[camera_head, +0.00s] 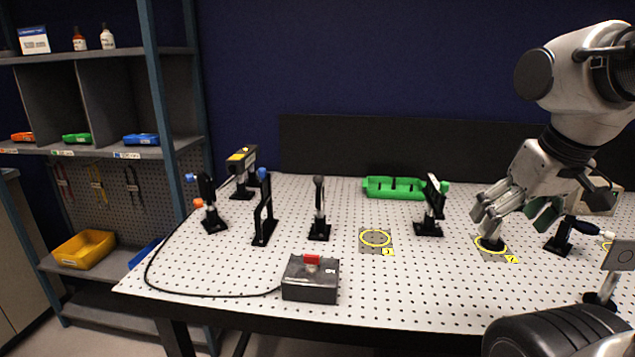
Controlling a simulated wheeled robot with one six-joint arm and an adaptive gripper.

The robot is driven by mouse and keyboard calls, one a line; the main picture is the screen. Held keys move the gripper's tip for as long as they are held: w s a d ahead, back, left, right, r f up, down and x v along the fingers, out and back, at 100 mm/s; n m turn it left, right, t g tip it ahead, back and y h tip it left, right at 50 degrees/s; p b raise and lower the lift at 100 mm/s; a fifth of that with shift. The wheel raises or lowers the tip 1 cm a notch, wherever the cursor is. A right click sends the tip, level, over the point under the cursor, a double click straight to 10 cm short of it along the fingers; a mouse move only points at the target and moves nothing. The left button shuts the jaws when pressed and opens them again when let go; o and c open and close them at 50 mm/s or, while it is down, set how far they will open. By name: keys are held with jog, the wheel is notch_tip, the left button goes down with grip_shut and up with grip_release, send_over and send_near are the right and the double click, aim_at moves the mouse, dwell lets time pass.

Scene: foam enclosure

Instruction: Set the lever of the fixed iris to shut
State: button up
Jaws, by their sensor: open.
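My gripper (512,217) hangs low over the right part of the perforated table, fingers spread. Below its left finger, a dark post base (490,243) stands on a pad with a yellow ring; my gripper hides whatever is above it. I cannot tell for sure which mount is the fixed iris. A slim black mount (319,200) with a small dark top stands upright at mid-table, well left of my gripper. Another black mount (560,236) stands just right of my gripper, partly hidden, with a white-tipped part at its right. No lever position can be read.
A control box (310,280) with a red switch sits in front. An empty ringed pad (375,239) and a green tray (393,187) lie mid-table.

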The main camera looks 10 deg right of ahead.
aim_at(318, 182)
dwell(0.3)
jog(key=shift+a, duration=0.25)
jog(key=c, duration=0.6)
jog(key=a, duration=0.1)
jog(key=w+a+f+n, duration=0.1)
jog(key=shift+w+a+f+n+g+y, duration=0.2)
jog(key=shift+w+a+n+g+y, duration=0.1)
jog(key=shift+a+n+g, duration=0.1)
jog(key=c, duration=0.6)
jog(key=w+a+n, duration=0.1)
jog(key=a, duration=0.1)
jog(key=w+a+n, duration=0.1)
jog(key=w+a, duration=0.1)
jog(key=w+a+g, duration=0.1)
jog(key=w+a, duration=0.1)
jog(key=shift+a+r+n, duration=0.15)
jog(key=shift+n, duration=0.25)
grip_shut()
jog(key=w+a+r+n+t+y, duration=0.1)
jog(key=w+a+r+n, duration=0.2)
jog(key=w+a+n, duration=0.6)
jog(key=w+a+r+n, duration=0.3)
jog(key=w+a+n, duration=0.2)
jog(key=a+n, duration=0.75)
jog(key=w+f+m, duration=0.1)
jog(key=w+f, duration=0.4)
jog(key=f, duration=0.3)
